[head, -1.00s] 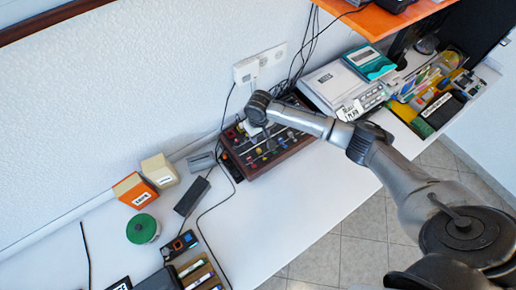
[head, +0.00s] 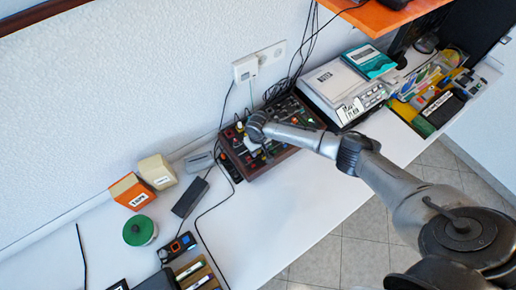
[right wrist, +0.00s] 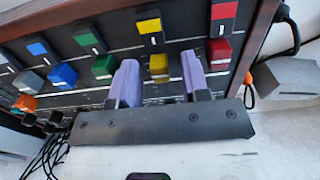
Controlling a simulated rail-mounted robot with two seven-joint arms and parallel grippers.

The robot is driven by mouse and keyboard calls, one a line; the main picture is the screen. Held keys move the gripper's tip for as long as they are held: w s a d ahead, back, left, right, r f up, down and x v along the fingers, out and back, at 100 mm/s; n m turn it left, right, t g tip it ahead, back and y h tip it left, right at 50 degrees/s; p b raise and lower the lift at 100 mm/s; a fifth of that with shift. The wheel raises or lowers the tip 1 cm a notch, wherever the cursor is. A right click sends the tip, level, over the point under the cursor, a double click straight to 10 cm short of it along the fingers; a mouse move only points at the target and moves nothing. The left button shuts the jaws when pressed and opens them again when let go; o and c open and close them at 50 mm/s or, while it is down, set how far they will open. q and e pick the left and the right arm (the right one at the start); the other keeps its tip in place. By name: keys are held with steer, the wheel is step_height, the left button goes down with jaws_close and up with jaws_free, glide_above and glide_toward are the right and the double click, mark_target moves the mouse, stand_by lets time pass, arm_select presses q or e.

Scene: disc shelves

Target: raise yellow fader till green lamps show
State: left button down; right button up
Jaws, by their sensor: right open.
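The dark, wood-sided fader console (head: 290,112) sits on the white table against the wall. In the right wrist view, the yellow fader knob (right wrist: 158,67) is below a yellow plate (right wrist: 149,26) on the panel. My right gripper (right wrist: 159,60) is open, with one purple finger on each side of the yellow knob. The wrist view does not show whether either finger touches it. In the head view, my right gripper (head: 254,148) is over the console and hides part of it. I cannot make out lit green lamps. My left gripper is out of view.
Blue (right wrist: 62,75), green (right wrist: 103,67) and red (right wrist: 219,53) knobs flank the yellow one closely. A white device (head: 330,85) stands right of the console. Orange and cream boxes (head: 157,170) stand to the left.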

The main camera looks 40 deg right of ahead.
steer(key=shift+c, duration=0.2)
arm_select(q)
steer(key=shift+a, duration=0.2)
arm_select(e)
jaws_close()
